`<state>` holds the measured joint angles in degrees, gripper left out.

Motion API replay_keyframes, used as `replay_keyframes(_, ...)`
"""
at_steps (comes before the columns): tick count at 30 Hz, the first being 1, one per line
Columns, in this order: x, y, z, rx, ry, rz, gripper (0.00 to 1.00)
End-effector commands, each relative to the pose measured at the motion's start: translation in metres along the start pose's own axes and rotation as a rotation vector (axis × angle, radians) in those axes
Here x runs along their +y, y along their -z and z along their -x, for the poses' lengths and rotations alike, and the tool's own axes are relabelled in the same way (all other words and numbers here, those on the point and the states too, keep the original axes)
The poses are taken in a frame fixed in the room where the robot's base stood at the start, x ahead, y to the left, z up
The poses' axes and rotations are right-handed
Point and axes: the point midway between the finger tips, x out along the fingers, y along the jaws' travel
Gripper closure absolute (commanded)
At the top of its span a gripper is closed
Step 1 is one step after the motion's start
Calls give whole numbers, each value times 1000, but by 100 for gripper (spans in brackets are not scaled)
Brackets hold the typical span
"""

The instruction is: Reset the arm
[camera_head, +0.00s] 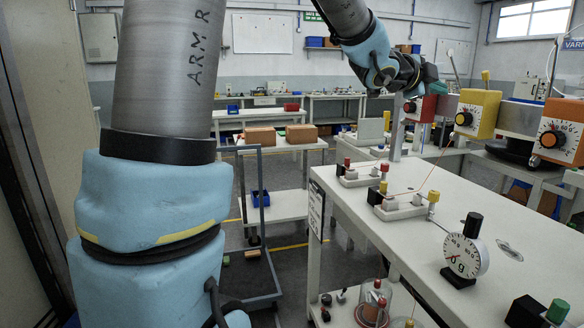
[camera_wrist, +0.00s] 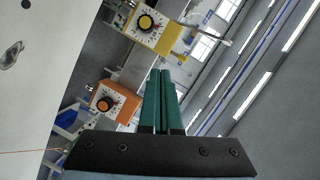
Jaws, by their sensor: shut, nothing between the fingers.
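My gripper (camera_head: 426,81) is raised above the far end of the white bench (camera_head: 437,238) in the head view. In the wrist view, its two green fingers (camera_wrist: 160,98) lie side by side, shut, with nothing between them. The fingertips point past the bench toward the room, near the yellow dial box (camera_wrist: 152,27) and the orange dial box (camera_wrist: 109,101). My arm, with grey links and blue padded joints, fills the left of the head view and reaches over the top.
On the bench stand terminal blocks (camera_head: 361,178) with coloured posts, a round dial gauge (camera_head: 465,256) and a black-and-green connector (camera_head: 540,312). A trolley (camera_head: 262,230) is left of the bench.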

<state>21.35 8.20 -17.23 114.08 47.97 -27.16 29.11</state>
Motion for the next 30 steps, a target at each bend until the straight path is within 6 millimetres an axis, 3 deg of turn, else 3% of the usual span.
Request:
replay_keyframes(1,11,-34,12,-95,-17,82,100)
replay_keyframes(6,59,-136,65,-417,-64,391,100)
replay_keyframes(8,80,-165,90,-529,-74,504,100)
replay_keyframes(12,135,-220,157,-791,-88,785,100)
replay_keyframes(15,179,-243,211,-976,-90,997,100)
replay_keyframes(18,224,-251,263,-1155,-87,1213,100)
replay_keyframes(22,272,-243,317,-1342,-79,1460,100)
replay_keyframes(25,296,-233,343,-1436,-73,1594,100)
replay_keyframes(30,312,-222,359,-1501,-69,1692,100)
